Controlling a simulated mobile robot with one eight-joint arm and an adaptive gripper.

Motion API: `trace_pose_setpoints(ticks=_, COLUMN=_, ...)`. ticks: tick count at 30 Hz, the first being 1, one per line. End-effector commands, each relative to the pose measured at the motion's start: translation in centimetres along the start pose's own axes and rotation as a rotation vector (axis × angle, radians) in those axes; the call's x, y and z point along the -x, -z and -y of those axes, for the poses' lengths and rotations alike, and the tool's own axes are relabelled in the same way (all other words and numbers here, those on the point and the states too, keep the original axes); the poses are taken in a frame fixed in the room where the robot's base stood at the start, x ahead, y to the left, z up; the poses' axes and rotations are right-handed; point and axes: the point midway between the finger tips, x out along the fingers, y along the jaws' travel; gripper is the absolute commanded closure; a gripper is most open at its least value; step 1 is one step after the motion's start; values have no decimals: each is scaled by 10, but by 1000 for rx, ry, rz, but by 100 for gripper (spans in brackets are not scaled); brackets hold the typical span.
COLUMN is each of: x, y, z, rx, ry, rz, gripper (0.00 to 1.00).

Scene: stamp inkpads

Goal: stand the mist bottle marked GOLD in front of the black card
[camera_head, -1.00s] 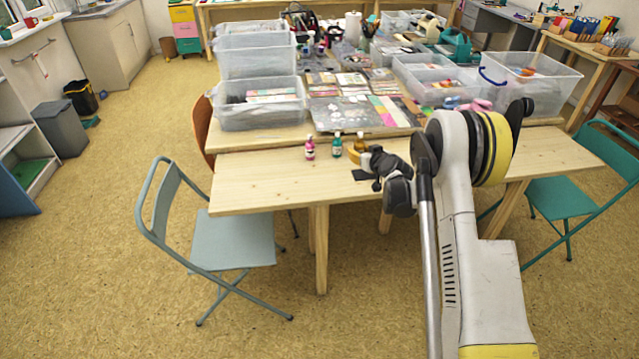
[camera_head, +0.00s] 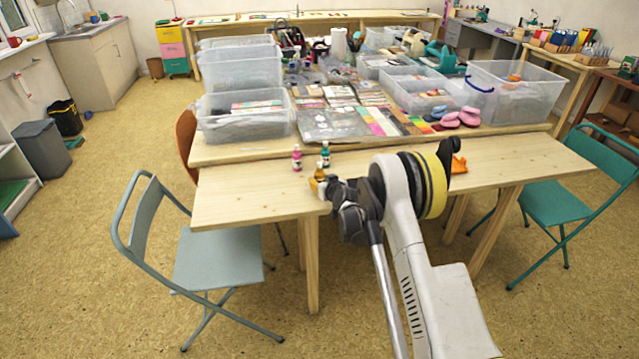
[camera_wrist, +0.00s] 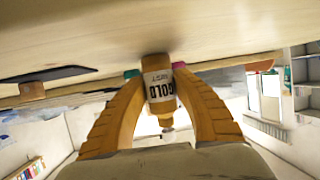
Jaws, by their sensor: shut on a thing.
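The gold mist bottle (camera_wrist: 157,85) is between the two yellow fingers of my gripper (camera_wrist: 160,82), which are shut on it. Its white label reads GOLD, upside down in the wrist view. In the head view the bottle (camera_head: 319,175) is upright at my gripper (camera_head: 324,186), over the near part of the table. I cannot tell whether its base touches the wood. The black card (camera_wrist: 50,75) lies flat on the table at the left of the wrist view, apart from the bottle, with a small wooden block (camera_wrist: 32,90) at it. My arm hides the card in the head view.
A pink bottle (camera_head: 297,158) and a teal bottle (camera_head: 326,154) stand just behind the gold one. Clear bins (camera_head: 243,128) and paper packs (camera_head: 333,124) fill the table behind. The near table's left part (camera_head: 240,197) is bare. An orange item (camera_head: 458,166) lies right of my arm.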

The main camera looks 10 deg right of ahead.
Motion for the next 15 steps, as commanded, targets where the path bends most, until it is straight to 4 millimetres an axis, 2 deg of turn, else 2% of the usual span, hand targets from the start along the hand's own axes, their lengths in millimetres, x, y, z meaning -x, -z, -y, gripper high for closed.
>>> trace_pose_setpoints(ticks=6, x=-1, y=-2, z=0, rx=0, ry=0, rz=0, gripper=100)
trace_pose_setpoints(ticks=7, x=-1, y=-2, z=0, rx=0, ry=0, rz=0, gripper=63)
trace_pose_setpoints(ticks=8, x=-1, y=-2, z=0, rx=0, ry=0, rz=0, gripper=53)
trace_pose_setpoints(ticks=9, x=-1, y=-2, z=0, rx=0, ry=0, rz=0, gripper=48)
trace_pose_setpoints(ticks=15, x=-1, y=-2, z=0, rx=0, ry=0, rz=0, gripper=48)
